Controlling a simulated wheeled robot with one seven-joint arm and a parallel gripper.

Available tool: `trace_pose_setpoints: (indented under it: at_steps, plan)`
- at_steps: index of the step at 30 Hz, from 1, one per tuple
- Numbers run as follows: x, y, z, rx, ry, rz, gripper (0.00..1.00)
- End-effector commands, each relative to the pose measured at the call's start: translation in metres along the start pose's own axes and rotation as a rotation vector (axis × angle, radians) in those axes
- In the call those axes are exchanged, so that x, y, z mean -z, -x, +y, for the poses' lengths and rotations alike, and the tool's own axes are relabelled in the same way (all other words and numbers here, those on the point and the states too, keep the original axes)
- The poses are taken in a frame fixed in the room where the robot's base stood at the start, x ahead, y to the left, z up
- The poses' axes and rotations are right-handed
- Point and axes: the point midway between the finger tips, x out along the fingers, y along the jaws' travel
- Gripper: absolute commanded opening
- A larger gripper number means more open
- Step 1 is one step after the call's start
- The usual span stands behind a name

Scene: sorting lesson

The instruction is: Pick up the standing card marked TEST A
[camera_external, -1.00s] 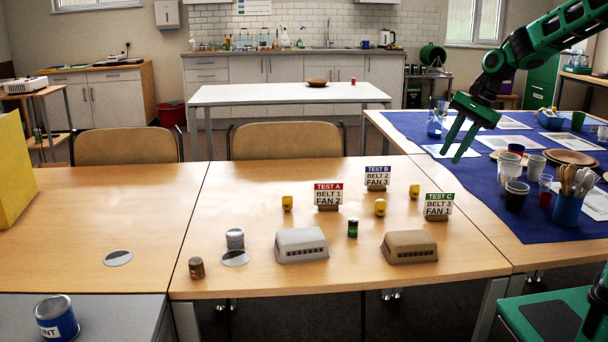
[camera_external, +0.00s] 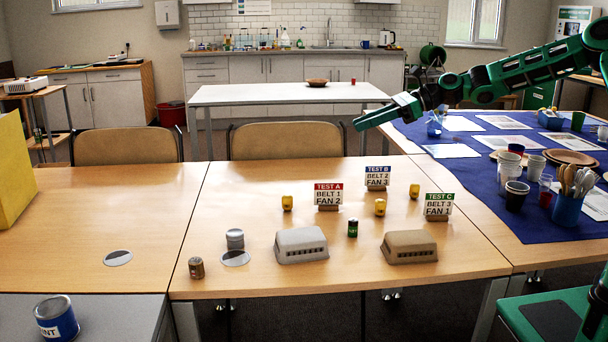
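The standing card marked TEST A (camera_external: 328,195) has a red top band and reads BELT 1, FAN 2. It stands upright in a small brown base on the wooden table. The blue-banded TEST B card (camera_external: 377,177) stands behind it to the right, and the green-banded TEST C card (camera_external: 438,205) stands farther right. My gripper (camera_external: 358,126) is in the air above the far side of the table, up and to the right of the TEST A card and apart from it. It points left and slightly down. Its fingers overlap from this side, so their opening does not show.
Yellow pieces (camera_external: 287,203) stand near the cards. A grey box (camera_external: 301,246), a brown box (camera_external: 409,247), a green can (camera_external: 353,228) and metal weights (camera_external: 235,239) are nearer the front. A blue cloth (camera_external: 480,190) with cups covers the right table.

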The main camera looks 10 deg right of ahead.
Motion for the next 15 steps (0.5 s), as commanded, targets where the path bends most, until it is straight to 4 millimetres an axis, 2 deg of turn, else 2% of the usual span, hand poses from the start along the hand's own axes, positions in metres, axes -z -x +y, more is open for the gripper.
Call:
trace_pose_setpoints:
  at_steps: [1,9,15]
  plan:
    - [0.014,-0.007,0.001,-0.005,-0.003,0.000,0.25]
    - [0.093,-0.039,0.001,-0.004,-0.002,0.002,0.25]
    - [0.142,-0.059,0.001,-0.003,0.001,0.001,0.25]
